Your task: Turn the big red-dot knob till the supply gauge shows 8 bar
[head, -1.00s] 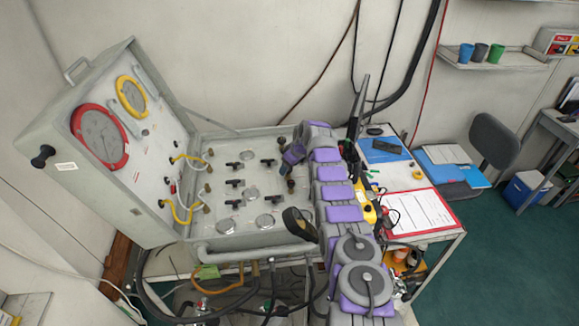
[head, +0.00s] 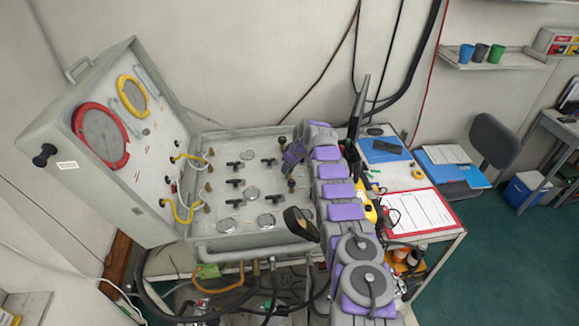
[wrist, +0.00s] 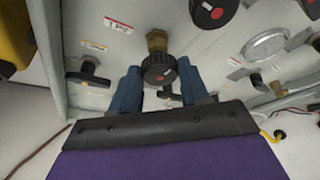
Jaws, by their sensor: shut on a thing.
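In the head view my gripper (head: 293,153) is at the right part of the flat panel (head: 225,205), and the knob there is hard to make out. A red-rimmed gauge (head: 100,137) and a yellow-rimmed gauge (head: 132,96) are on the upright lid. Their faces look grey, and I cannot read needle or number.
A second black knob with a red dot (wrist: 213,12) sits close by in the wrist view. A black T-handle (wrist: 88,77) is to the left. Several T-handles and yellow hoses (head: 180,212) crowd the panel. A table with a red-edged clipboard (head: 415,211) stands to the right.

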